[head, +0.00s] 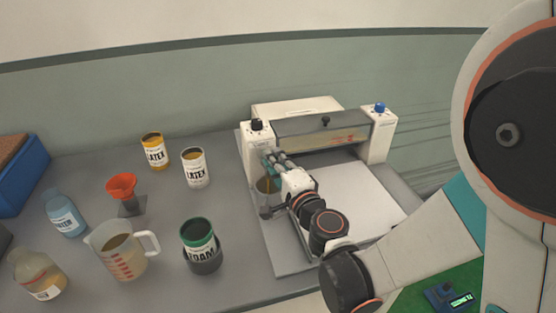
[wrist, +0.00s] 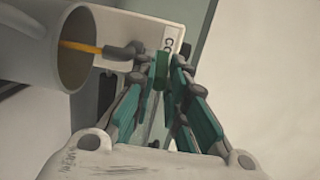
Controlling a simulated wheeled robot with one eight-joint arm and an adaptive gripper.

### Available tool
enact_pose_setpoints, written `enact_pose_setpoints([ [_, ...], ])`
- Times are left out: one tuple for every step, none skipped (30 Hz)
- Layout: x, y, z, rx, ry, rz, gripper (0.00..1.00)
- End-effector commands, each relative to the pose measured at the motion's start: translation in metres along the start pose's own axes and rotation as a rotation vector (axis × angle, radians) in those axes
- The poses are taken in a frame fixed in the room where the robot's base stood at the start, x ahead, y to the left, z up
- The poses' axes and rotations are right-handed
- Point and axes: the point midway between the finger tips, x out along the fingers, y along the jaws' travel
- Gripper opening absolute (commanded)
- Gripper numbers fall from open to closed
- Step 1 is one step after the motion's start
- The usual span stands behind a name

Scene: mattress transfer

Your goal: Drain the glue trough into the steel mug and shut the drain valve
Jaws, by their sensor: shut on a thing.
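The glue machine (head: 378,148) stands at the back with its glue trough (head: 300,145) across the top, amber behind a clear front. In the wrist view, a yellow-amber stream (wrist: 80,47) runs from a dark spout (wrist: 122,52) into the mouth of the grey steel mug (wrist: 28,45). In the head view, the mug (head: 266,190) is at the machine's left side, partly hidden by my arm. My gripper (wrist: 168,68) is shut on the green drain valve handle (wrist: 158,72), next to the spout; it also shows in the head view (head: 271,160). The mug's fill level is hidden.
A measuring jug (head: 118,255), a green-rimmed FOAM can (head: 201,245), two LATEX cans (head: 194,168) (head: 153,152), a red funnel (head: 121,186) and bottles (head: 65,213) stand left on the grey table. A white sheet (head: 350,205) lies before the machine. A blue bin (head: 25,175) is far left.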

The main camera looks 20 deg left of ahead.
Motion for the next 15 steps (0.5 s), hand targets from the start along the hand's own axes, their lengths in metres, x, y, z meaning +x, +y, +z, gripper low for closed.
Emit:
enact_pose_setpoints([
  [-0.001, 0.001, 0.007, -0.001, 0.036, 0.0, 0.0],
  [-0.002, 0.001, 0.008, -0.001, 0.064, 0.0, 0.0],
  [-0.002, 0.001, 0.01, -0.001, 0.1, 0.0, 0.0],
  [-0.002, 0.001, 0.011, -0.001, 0.126, 0.0, 0.0],
  [-0.002, 0.001, 0.012, -0.001, 0.153, 0.0, 0.0],
  [-0.002, 0.001, 0.014, -0.001, 0.187, 0.0, 0.0],
  [-0.002, 0.001, 0.015, 0.0, 0.213, 0.0, 0.0],
  [-0.002, 0.001, 0.016, 0.0, 0.237, 0.0, 0.0],
  [-0.001, 0.001, 0.017, 0.0, 0.269, 0.0, 0.0],
  [-0.001, 0.001, 0.018, 0.0, 0.292, 0.0, 0.0],
  [-0.001, 0.001, 0.019, 0.0, 0.314, 0.0, 0.0],
  [-0.001, 0.001, 0.019, 0.0, 0.344, 0.0, 0.0],
  [-0.001, 0.001, 0.02, 0.0, 0.363, 0.0, 0.0],
  [-0.001, 0.001, 0.021, 0.001, 0.383, 0.0, 0.0],
  [0.0, 0.001, 0.022, 0.001, 0.407, 0.0, 0.0],
])
